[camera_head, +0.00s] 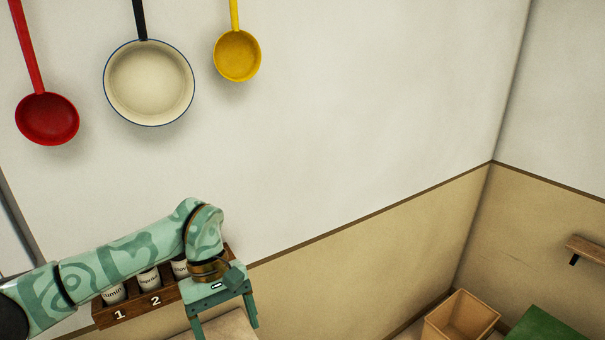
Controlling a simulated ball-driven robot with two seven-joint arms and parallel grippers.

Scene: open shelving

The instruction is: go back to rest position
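My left arm comes in from the left in the head view, and its green gripper (226,322) points downward at the lower middle. Its two fingers are spread apart with no object seen between them. The gripper is just right of a wooden rack (136,312) with the numbers 1 and 2 on its front. White labelled jars (149,278) stand in the rack, partly hidden behind my arm. I cannot tell whether the gripper touches the rack. My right gripper is not in view.
A red ladle (47,119), a cream pan (149,83) and a yellow ladle (237,56) hang on the wall above. A wooden box (462,318) and a green surface (550,325) are at lower right. A small shelf (588,249) is on the right wall.

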